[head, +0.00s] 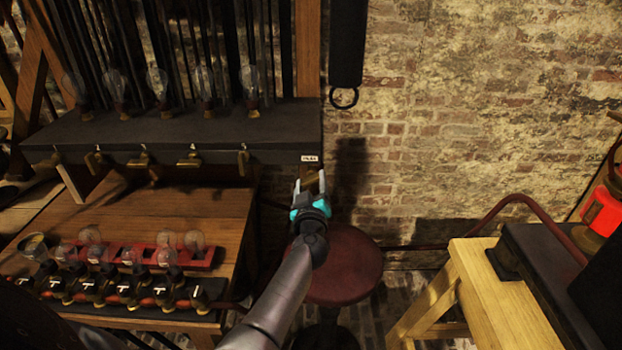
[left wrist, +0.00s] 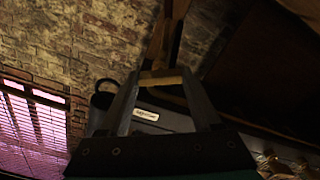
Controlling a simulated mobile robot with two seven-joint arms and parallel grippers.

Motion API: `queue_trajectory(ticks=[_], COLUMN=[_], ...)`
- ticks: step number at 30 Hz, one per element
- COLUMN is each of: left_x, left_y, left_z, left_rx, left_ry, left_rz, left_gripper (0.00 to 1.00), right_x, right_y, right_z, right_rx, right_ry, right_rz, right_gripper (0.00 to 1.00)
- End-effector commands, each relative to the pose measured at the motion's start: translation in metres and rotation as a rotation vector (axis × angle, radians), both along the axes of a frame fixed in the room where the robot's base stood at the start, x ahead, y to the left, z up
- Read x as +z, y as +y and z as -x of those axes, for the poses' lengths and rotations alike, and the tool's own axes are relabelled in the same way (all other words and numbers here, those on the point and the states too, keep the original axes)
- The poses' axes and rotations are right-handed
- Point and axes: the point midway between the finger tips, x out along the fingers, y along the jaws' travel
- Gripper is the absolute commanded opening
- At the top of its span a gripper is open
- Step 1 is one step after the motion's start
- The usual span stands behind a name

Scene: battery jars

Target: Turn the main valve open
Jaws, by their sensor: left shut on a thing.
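The main valve shows as a small brass handle (head: 314,180) under a white label (head: 310,158) at the right end of the dark shelf. My left gripper (head: 311,183) reaches up to it from below and is shut on the handle. In the left wrist view the brass handle (left wrist: 162,77) lies crosswise between the two fingertips of my left gripper (left wrist: 160,82), with a pale label (left wrist: 146,115) behind. The fingers hide part of the valve, and its exact turn is hard to tell. My right gripper is not in view.
Several smaller brass valves (head: 143,160) line the dark shelf (head: 215,130), with glass bulbs above. A wooden bench (head: 215,215) holds bulbs in a red rack. A round red stool (head: 345,270) stands below my left arm. A pale wooden table (head: 490,300) is at right.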

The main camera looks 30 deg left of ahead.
Motion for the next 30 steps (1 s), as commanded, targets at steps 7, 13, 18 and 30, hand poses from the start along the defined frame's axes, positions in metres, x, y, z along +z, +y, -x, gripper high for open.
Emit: queue_trajectory(ticks=[7, 13, 18, 30], left_x=[-0.0013, -0.0020, -0.0024, -0.0031], left_y=[-0.0010, -0.0010, -0.0008, -0.0008], left_z=[0.0002, 0.0002, 0.0002, 0.0003], left_rx=[-0.001, 0.000, 0.000, 0.000], left_ry=[-0.120, -0.220, -0.306, -0.478], left_rz=[0.204, 0.367, 0.506, 0.787], left_gripper=[0.09, 0.09, 0.09, 0.09], right_x=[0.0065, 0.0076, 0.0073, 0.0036], right_y=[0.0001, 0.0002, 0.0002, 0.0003], right_z=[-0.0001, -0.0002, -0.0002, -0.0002], right_rx=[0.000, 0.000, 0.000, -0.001], right_ry=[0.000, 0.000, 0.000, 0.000], right_rz=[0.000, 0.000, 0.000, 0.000], right_gripper=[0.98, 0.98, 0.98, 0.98])
